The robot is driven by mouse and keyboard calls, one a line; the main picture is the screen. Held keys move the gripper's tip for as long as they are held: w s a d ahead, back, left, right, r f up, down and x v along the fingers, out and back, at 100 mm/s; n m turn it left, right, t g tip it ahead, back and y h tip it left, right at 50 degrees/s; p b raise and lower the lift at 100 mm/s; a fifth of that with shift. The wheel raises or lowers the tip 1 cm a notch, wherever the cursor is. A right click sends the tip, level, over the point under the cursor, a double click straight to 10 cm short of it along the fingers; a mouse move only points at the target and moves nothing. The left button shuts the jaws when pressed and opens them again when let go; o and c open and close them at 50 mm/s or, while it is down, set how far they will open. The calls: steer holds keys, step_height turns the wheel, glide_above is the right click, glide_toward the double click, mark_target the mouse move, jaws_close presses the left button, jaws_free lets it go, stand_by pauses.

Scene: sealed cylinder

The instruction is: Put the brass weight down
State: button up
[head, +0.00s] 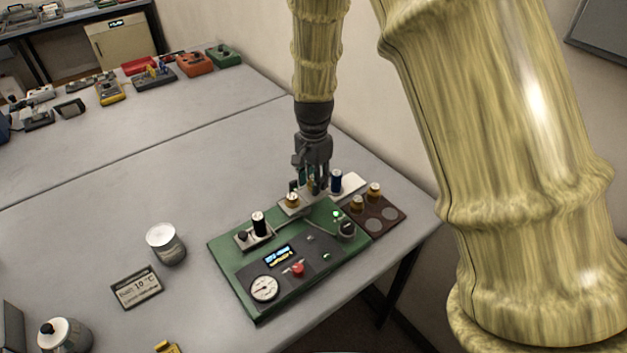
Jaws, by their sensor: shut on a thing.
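My gripper (313,187) points down behind the green instrument board (228,268), low over a pale strip (350,184). It is shut on a small brass weight (311,185), mostly hidden between the dark fingers. I cannot tell whether that weight touches the strip. Another brass weight (292,200) stands just left of the fingers, at the strip's near end. Two more brass weights (357,203) (374,190) stand on a dark brown tray (400,215), whose front round spots are empty.
A blue cylinder (336,181) stands right of my fingers; a dark green one is close on the left. The board carries a black cylinder (258,224), gauge (264,288), red button (297,269) and knob (346,229). The table's middle is clear.

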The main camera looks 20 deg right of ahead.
steer(key=shift+f, duration=0.8)
steer(key=shift+f, duration=0.15)
steer(key=o, duration=0.8)
steer(key=shift+o, duration=0.2)
steer(key=shift+r+b, duration=1.7)
steer(key=shift+r, duration=4.5)
